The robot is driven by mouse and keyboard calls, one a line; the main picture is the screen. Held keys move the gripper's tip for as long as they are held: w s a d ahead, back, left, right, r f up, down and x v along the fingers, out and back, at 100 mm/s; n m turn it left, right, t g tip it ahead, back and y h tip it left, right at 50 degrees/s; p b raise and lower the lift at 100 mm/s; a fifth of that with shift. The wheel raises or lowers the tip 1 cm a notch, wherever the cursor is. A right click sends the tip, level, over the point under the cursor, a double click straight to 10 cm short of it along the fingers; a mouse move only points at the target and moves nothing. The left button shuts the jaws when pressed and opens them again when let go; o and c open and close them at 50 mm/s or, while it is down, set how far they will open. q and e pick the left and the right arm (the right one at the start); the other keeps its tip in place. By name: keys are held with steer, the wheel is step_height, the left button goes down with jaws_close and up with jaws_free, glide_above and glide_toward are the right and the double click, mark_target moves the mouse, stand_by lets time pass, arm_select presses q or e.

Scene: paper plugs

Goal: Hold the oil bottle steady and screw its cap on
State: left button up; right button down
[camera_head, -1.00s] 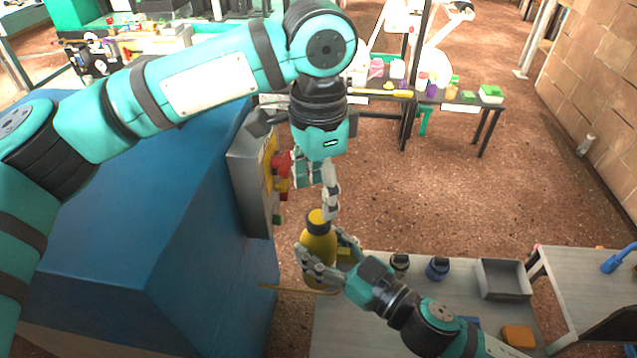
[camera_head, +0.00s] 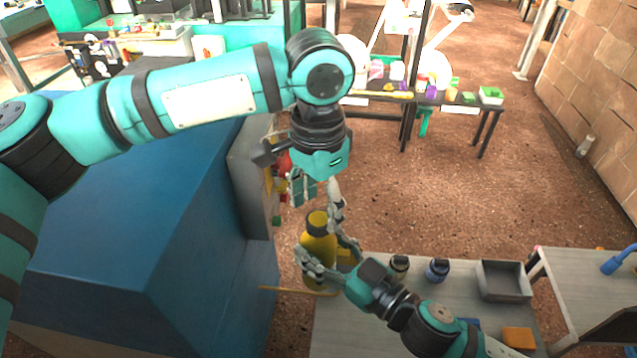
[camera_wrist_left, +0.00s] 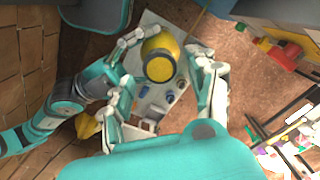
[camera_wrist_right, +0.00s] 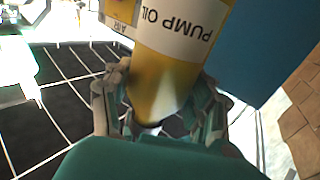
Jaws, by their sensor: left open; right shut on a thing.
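My right gripper (camera_head: 328,260) is shut around the bottle's body from the near side. In the right wrist view, the bottle (camera_wrist_right: 165,85) lies between the fingers and its label reads "PUMP OIL". My left gripper (camera_head: 318,200) is open just above the cap, fingers pointing down. I cannot tell how tightly the cap is seated.
A grey table (camera_head: 375,325) beside the bottle carries two small dark-capped jars, a grey tray (camera_head: 503,282) and an orange block (camera_head: 518,338). A large blue cabinet (camera_head: 130,225) stands close on the left, with a grey control panel (camera_head: 255,185) by my left gripper.

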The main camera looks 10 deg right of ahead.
mark_target(319, 219)
arm_select(q)
steer(key=shift+f, duration=1.55)
jaws_close()
steer(key=shift+o, duration=0.6)
jaws_free()
step_height(319, 219, up, 12)
steer(key=shift+w, duration=0.15)
